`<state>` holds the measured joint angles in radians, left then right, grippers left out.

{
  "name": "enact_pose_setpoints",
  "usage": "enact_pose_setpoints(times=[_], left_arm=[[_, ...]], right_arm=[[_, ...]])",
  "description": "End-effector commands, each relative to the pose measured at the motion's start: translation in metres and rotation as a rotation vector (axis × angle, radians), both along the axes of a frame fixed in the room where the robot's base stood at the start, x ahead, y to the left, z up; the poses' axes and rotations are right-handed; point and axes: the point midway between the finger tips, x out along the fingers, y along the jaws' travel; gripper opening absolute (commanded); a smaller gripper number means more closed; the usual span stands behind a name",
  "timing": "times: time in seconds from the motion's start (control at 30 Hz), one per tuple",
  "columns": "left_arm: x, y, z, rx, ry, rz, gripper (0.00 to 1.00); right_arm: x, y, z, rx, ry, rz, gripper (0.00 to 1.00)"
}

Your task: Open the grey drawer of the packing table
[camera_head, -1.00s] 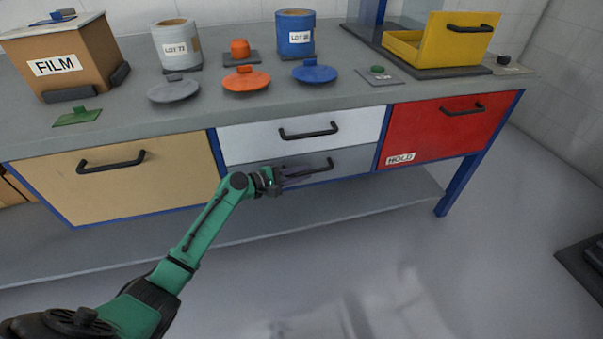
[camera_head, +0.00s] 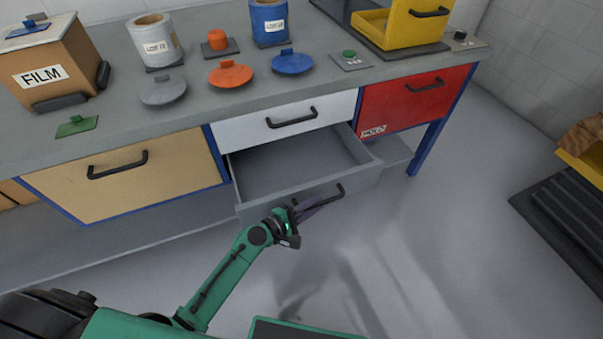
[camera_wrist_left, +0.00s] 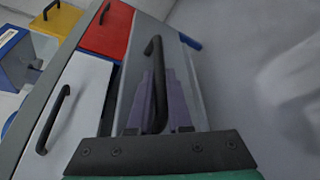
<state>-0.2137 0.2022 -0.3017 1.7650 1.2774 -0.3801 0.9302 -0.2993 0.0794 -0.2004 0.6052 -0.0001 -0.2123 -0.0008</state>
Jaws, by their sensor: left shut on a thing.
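The grey drawer (camera_head: 285,165) is pulled well out from the packing table (camera_head: 190,108), below the white drawer (camera_head: 262,124). Its inside looks empty in the head view. My left gripper (camera_head: 312,206) is shut on the drawer's black handle (camera_head: 340,192). In the left wrist view, the purple fingers of my left gripper (camera_wrist_left: 160,100) sit on both sides of the black handle (camera_wrist_left: 157,65). My right gripper is not in view.
The red drawer (camera_head: 415,95) and tan drawer (camera_head: 125,180) are closed. The floor before the drawer is clear. A dark pallet (camera_head: 570,215) lies at right.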

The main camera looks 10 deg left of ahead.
Motion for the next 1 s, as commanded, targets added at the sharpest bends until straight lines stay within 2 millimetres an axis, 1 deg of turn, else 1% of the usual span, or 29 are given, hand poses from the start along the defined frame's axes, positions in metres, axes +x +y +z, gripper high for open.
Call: enact_pose_setpoints(times=[0.03,0.1,0.2,0.3,0.4,0.6,0.93,0.97,1.0], left_arm=[[-0.015,-0.009,0.003,-0.002,0.006,-0.002,0.00],[-0.032,-0.019,0.001,-0.001,0.004,-0.002,0.00],[-0.051,-0.032,0.001,-0.001,0.003,-0.002,0.00],[-0.067,-0.042,0.000,0.000,0.002,-0.002,0.00],[-0.077,-0.049,0.000,0.001,0.000,-0.002,0.00],[-0.087,-0.055,-0.001,0.001,0.000,-0.002,0.00],[-0.088,-0.056,-0.001,0.001,0.000,-0.002,0.00],[-0.088,-0.056,-0.001,0.001,0.000,-0.002,0.25],[-0.088,-0.056,-0.001,0.001,0.000,-0.002,0.40]], right_arm=[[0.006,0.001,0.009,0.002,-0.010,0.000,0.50],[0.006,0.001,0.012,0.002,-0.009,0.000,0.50],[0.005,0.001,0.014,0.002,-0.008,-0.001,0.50],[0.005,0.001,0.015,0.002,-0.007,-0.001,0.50],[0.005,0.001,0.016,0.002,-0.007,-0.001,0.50],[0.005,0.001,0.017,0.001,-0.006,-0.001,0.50],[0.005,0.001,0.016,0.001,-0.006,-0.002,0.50],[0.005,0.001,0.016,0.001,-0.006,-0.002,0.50],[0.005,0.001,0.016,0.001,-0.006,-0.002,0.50]])
